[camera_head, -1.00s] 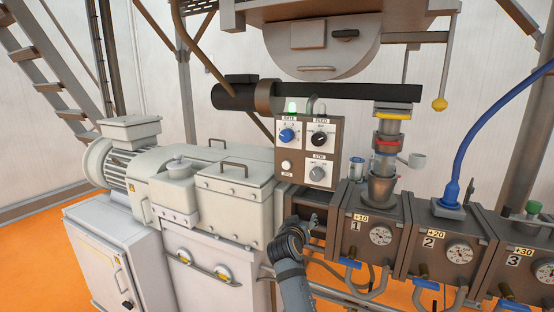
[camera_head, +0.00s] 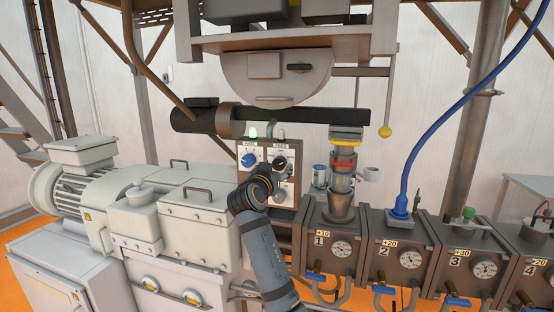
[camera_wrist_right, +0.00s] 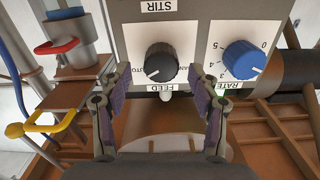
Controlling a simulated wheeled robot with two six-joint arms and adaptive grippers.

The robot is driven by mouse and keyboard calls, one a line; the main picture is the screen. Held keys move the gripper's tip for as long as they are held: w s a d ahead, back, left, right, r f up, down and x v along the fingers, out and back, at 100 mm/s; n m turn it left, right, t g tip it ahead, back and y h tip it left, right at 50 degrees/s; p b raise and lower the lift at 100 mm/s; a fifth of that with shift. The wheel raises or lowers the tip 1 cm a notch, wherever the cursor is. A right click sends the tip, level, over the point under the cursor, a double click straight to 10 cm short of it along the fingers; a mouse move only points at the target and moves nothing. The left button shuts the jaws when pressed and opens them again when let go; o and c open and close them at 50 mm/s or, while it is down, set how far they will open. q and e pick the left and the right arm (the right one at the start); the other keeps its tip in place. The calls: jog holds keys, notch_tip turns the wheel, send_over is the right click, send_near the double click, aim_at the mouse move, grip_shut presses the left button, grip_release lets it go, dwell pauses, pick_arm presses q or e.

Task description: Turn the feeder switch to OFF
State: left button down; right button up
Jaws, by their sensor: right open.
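The feeder switch is a black round knob (camera_wrist_right: 161,62) labelled FEED on a grey control panel (camera_wrist_right: 208,28). In the wrist view the panel appears upside down, and the knob's white mark points to the lower left. The knob also shows in the head view (camera_head: 281,160), upper right on the panel. My right gripper (camera_wrist_right: 161,76) is open and empty, its fingertips on either side of the knob, apparently just short of it. In the head view my right wrist covers the panel's lower left part. The OFF marking is not readable. My left gripper is out of view.
A blue RATE knob (camera_wrist_right: 244,59) sits close beside one fingertip. Below the feeder switch is a grey STIR knob (camera_head: 281,195). A green lamp (camera_head: 253,132) glows on top of the panel. Numbered barrel blocks with gauges (camera_head: 341,249) stand to the right.

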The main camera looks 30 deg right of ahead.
jog(key=shift+x, duration=0.95)
jog(key=shift+a, duration=0.1)
jog(key=c, duration=1.2)
